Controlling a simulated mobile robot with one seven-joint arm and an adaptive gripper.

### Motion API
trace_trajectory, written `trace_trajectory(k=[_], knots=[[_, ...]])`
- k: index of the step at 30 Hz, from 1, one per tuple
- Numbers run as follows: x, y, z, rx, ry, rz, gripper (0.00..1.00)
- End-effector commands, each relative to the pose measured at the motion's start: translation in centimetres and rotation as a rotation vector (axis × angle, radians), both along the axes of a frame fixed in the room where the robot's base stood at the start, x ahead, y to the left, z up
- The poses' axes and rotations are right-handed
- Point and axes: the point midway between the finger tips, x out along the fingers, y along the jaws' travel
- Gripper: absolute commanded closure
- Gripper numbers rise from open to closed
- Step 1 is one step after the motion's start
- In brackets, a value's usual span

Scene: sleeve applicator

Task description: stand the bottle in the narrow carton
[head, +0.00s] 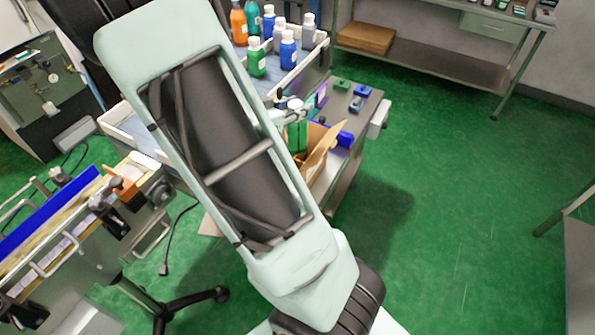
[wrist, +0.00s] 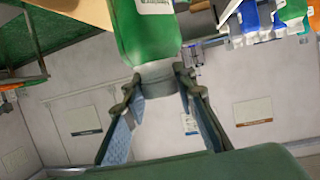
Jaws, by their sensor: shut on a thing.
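My gripper (wrist: 158,82) is shut on the neck and cap of a green bottle (wrist: 145,35) in the wrist view. The bottle has a white label, and its far end is cut off by the frame. In the head view, the held bottle (head: 298,135) shows partly beside my arm, which hides much of it. A tan cardboard carton (head: 322,152) with a raised flap stands just right of the bottle there; its opening is mostly hidden. Cardboard (wrist: 80,10) also shows at the wrist view's top left. I cannot tell whether bottle and carton touch.
Several coloured bottles (head: 288,55) stand in a tray behind my arm. Small blue and green items (head: 356,104) lie on the bench near the carton. A conveyor-like machine (head: 60,240) is at left. The green floor at right is clear.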

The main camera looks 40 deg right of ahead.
Motion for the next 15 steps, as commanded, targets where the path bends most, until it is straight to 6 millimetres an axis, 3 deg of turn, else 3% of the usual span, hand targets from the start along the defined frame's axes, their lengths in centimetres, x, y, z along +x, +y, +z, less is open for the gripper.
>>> trace_trajectory(k=[9,15], knots=[[0.0,-0.1,-4.8,-0.001,0.004,-0.001,1.00],[0.0,0.0,-6.2,-0.001,0.003,0.000,1.00]])
